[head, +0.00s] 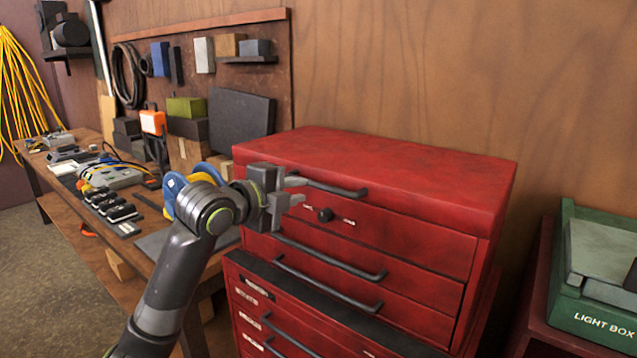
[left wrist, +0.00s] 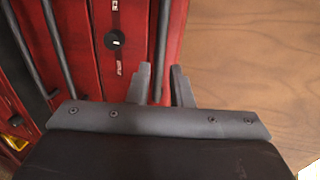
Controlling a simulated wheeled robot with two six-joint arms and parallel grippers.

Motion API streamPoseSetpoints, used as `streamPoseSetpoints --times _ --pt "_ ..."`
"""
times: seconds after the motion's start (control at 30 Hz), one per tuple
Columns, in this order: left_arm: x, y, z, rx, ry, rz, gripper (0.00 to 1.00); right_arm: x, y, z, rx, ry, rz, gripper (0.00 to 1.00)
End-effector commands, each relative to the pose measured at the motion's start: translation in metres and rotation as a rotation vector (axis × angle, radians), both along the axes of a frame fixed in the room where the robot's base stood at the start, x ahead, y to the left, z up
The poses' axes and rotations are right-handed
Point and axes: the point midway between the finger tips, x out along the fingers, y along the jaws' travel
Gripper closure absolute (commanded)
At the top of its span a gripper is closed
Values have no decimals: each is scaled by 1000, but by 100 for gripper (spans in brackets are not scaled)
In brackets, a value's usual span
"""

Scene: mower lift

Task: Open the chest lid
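The red chest (head: 400,240) stands against the wooden wall, its red lid (head: 390,165) closed flat on top. A dark bar handle (head: 335,187) runs along the lid's front edge. My left gripper (head: 297,191) is at the left end of this handle, its fingers pointing right. In the left wrist view the two fingers (left wrist: 160,85) are apart, and the lid handle (left wrist: 164,40) runs down into the gap between them, closer to the left finger. I cannot tell whether either finger touches it. My right gripper is not in view.
Below the lid are a round black lock (head: 325,215) and drawers with bar handles (head: 330,268). A cluttered wooden workbench (head: 130,262) stands to the left. A green light box (head: 597,285) is at the right. The space above the lid is free.

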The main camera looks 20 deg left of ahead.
Motion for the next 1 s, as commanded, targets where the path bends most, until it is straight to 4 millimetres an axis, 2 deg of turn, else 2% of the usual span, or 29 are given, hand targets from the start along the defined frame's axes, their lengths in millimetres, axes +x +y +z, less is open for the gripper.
streamPoseSetpoints --times 0.2,0.4,0.6,0.87,0.9,1.0 --pt "37 -14 -6 -3 3 -1 81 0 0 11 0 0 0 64" --pt "60 -22 -11 -2 2 -1 81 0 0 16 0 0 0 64" --pt "69 -25 -14 1 1 0 81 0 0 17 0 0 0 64" --pt "70 -26 -15 1 0 0 81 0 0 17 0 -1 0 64" --pt "70 -26 -15 1 0 0 82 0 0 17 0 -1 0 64" --pt "70 -26 -15 1 0 0 95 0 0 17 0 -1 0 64"
